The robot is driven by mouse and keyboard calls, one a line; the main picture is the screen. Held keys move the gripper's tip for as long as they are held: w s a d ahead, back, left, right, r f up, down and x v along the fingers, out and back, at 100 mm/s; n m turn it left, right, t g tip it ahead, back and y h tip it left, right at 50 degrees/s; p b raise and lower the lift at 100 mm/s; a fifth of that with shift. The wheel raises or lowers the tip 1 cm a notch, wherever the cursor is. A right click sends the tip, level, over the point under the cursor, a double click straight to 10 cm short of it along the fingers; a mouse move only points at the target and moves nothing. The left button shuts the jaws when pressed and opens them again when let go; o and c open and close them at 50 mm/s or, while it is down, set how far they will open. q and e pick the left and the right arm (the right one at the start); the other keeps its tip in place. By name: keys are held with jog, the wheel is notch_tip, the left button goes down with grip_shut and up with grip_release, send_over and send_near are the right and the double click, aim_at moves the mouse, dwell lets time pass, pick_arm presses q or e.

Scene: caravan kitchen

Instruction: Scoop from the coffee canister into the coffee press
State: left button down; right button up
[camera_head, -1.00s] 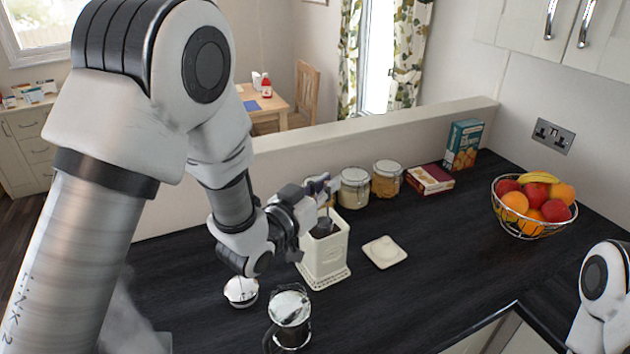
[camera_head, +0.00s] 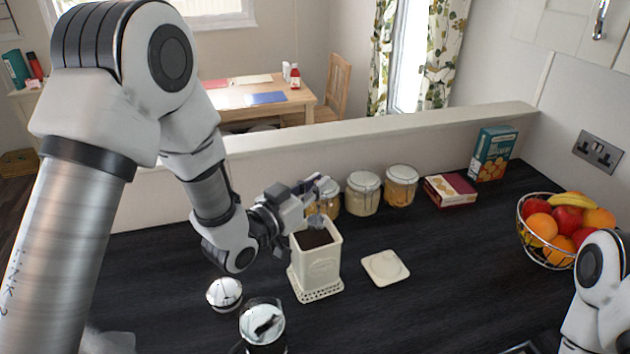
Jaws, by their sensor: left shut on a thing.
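The coffee canister (camera_head: 316,268) is a square cream container, open at the top with dark brown coffee showing inside. Its square cream lid (camera_head: 386,267) lies on the counter to its right. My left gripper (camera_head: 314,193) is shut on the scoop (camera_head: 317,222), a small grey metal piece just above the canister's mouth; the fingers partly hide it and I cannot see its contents. The coffee press (camera_head: 263,326) stands open at the front, left of the canister, cut off by the lower edge. The round metal press lid (camera_head: 225,292) lies behind and left of it. My right gripper is out of view.
Several glass jars (camera_head: 362,194) line the low wall behind the canister. A small box (camera_head: 450,190) and a tall teal box (camera_head: 492,153) stand further right. A wire fruit bowl (camera_head: 545,245) is at the far right. The counter (camera_head: 440,290) between lid and bowl is clear.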

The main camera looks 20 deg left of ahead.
pick_arm(q)
jog(key=f+b, duration=0.2)
jog(key=f, duration=0.1)
jog(key=f+b, duration=0.3)
jog(key=shift+s+a, duration=0.15)
jog(key=shift+s, duration=0.05)
jog(key=shift+f, duration=0.15)
jog(key=shift+s, duration=0.1)
dwell(0.9)
notch_tip(320, 180, up, 10)
jog(key=p, duration=0.6)
jog(key=shift+f, duration=0.3)
